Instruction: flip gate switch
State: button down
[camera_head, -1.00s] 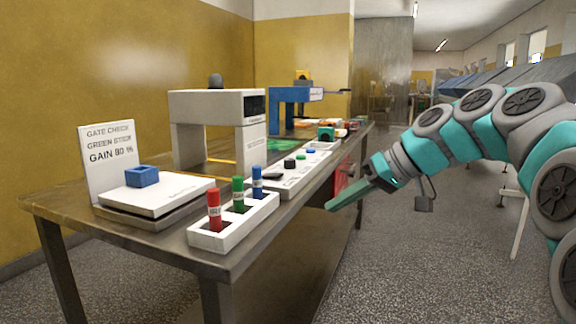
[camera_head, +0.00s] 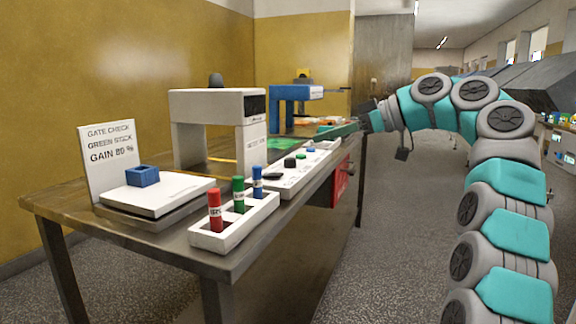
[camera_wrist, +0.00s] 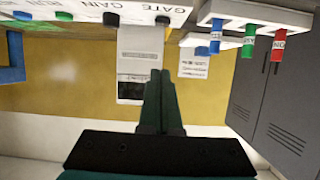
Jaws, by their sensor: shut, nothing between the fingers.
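The white control panel (camera_head: 285,185) lies along the front edge of the steel table. In the wrist view, where things hang upside down, its edge (camera_wrist: 130,8) carries the words GATE and GAIN. A small black switch (camera_wrist: 163,20) sits by GATE; in the head view the black switch (camera_head: 272,176) is at the panel's near end. A black knob (camera_head: 290,162), a green button (camera_head: 301,156) and a blue button (camera_head: 311,150) follow farther along. My gripper (camera_head: 322,135) is shut and empty, above the panel's far end; its fingers also show in the wrist view (camera_wrist: 160,75). It appears apart from the switch.
A white holder (camera_head: 233,232) with red, green and blue sticks stands nearer. A scale (camera_head: 160,195) bears a blue block (camera_head: 142,176). A white arch (camera_head: 215,98) and a blue arch (camera_head: 295,92) stand behind the panel. The floor (camera_head: 395,220) right of the table is clear.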

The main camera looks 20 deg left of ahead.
dwell(0.4)
jog(key=b, duration=0.2)
send_over(288, 180)
notch_tip(288, 180, down, 3)
jog(key=shift+s+d+f, duration=0.1)
jog(key=shift+f, duration=0.05)
jog(key=shift+a+f+b, duration=0.15)
jog(key=shift+f+b, duration=0.4)
jog(key=shift+f, duration=0.1)
jog(key=shift+a+f+b, duration=0.15)
jog(key=shift+f+b, duration=0.35)
jog(key=shift+f, duration=0.1)
jog(key=shift+d+f+b, duration=0.2)
jog(key=shift+f+b, duration=0.2)
jog(key=shift+f, duration=0.45)
